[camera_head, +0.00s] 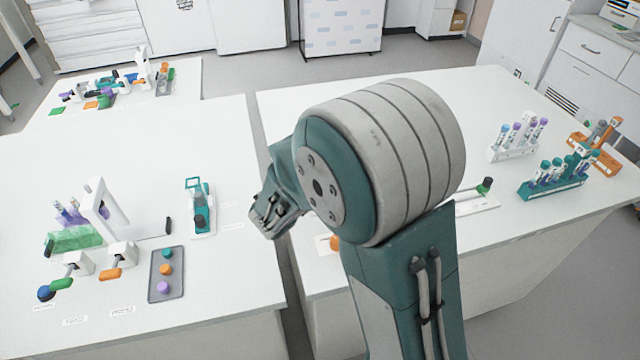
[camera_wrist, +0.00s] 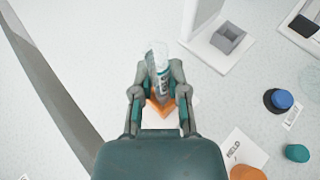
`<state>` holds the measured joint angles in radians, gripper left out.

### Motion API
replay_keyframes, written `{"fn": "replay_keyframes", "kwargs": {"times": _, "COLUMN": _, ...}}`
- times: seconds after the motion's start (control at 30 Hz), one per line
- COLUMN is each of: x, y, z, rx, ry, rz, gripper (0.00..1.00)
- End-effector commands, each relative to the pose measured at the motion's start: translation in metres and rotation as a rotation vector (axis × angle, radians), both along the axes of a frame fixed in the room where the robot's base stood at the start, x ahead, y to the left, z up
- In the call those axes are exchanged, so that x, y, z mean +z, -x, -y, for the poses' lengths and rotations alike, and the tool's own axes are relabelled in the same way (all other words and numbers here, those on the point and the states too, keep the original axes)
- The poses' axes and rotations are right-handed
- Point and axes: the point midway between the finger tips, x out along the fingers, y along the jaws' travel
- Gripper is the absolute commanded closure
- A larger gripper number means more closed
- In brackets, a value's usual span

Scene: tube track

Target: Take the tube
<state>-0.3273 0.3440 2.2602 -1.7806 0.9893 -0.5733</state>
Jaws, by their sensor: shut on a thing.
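A clear tube (camera_wrist: 157,58) with a whitish top and a printed side stands between the fingers of my gripper (camera_wrist: 156,78) in the wrist view. The gripper is shut on it, with a grey-teal finger on either side. An orange part (camera_wrist: 157,109) shows just below the tube; I cannot tell whether it belongs to the tube or to something under it. The tube's lower end is hidden. In the head view my own arm covers the middle, and I cannot make out the fingers or the held tube.
The wrist view shows a white stand with a grey socket (camera_wrist: 228,40), a blue knob (camera_wrist: 281,99), a teal knob (camera_wrist: 297,153) and an orange knob (camera_wrist: 247,173). In the head view, a white tube rack (camera_head: 513,154) and a teal rack (camera_head: 545,190) stand right. A gap separates the tables.

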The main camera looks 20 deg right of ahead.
Motion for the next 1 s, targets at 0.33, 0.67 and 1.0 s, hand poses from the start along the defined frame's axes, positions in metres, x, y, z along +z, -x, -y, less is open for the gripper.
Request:
{"fn": "replay_keyframes", "kwargs": {"times": 0.33, "x": 0.043, "y": 0.017, "z": 0.0, "rx": 0.0, "ry": -0.002, "rz": 0.005, "gripper": 1.0}}
{"fn": "replay_keyframes", "kwargs": {"times": 0.67, "x": 0.081, "y": 0.048, "z": 0.0, "rx": 0.001, "ry": -0.003, "rz": 0.005, "gripper": 1.0}}
{"fn": "replay_keyframes", "kwargs": {"times": 1.0, "x": 0.102, "y": 0.094, "z": -0.001, "rx": 0.003, "ry": -0.002, "rz": 0.004, "gripper": 1.0}}
